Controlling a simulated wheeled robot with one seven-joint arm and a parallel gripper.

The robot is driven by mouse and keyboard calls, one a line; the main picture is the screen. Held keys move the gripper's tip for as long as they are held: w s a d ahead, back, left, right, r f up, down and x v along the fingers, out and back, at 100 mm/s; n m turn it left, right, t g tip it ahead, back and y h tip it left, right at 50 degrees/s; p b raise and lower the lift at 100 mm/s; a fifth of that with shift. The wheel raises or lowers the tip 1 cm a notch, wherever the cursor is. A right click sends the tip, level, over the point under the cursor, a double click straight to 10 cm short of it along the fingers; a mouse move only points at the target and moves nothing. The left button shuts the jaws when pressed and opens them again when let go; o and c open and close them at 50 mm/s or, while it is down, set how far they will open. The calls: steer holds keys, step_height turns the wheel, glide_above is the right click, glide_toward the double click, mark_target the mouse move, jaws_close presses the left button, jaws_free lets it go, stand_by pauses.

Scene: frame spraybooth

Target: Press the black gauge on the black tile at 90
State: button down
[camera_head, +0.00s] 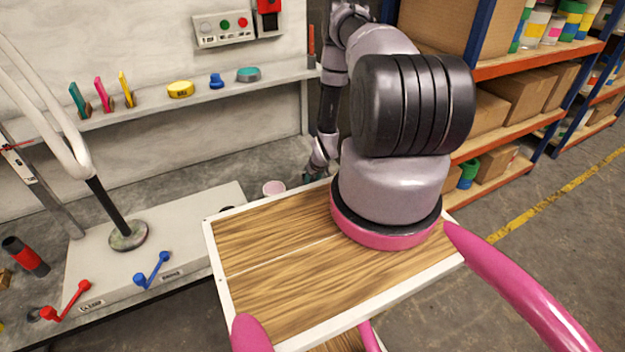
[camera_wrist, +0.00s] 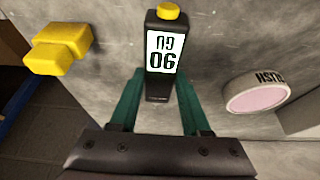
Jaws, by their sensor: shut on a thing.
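The black gauge (camera_wrist: 162,88) is between the green fingers of my gripper (camera_wrist: 159,76) in the wrist view. Its white screen shows upside down in the picture and reads 90 with "GU". A yellow button (camera_wrist: 168,11) sits on its far end. My gripper is shut on the gauge's sides. In the head view my gripper (camera_head: 316,171) is small and low behind the wooden board, and the gauge cannot be made out there. No black tile can be told for certain in either view. Whether the gauge touches a surface cannot be told.
A round white tub with a pink top (camera_wrist: 257,93) stands right of the gauge; it shows in the head view (camera_head: 273,188). A yellow block (camera_wrist: 60,48) is at left. A wood-topped board (camera_head: 290,275) with a white rim fills the front. A shelf (camera_head: 200,98) holds small coloured objects.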

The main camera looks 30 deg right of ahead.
steer(key=shift+c, duration=1.4)
jaws_free()
steer(key=v, duration=1)
steer(key=shift+s+r, duration=0.2)
steer(key=shift+r, duration=0.15)
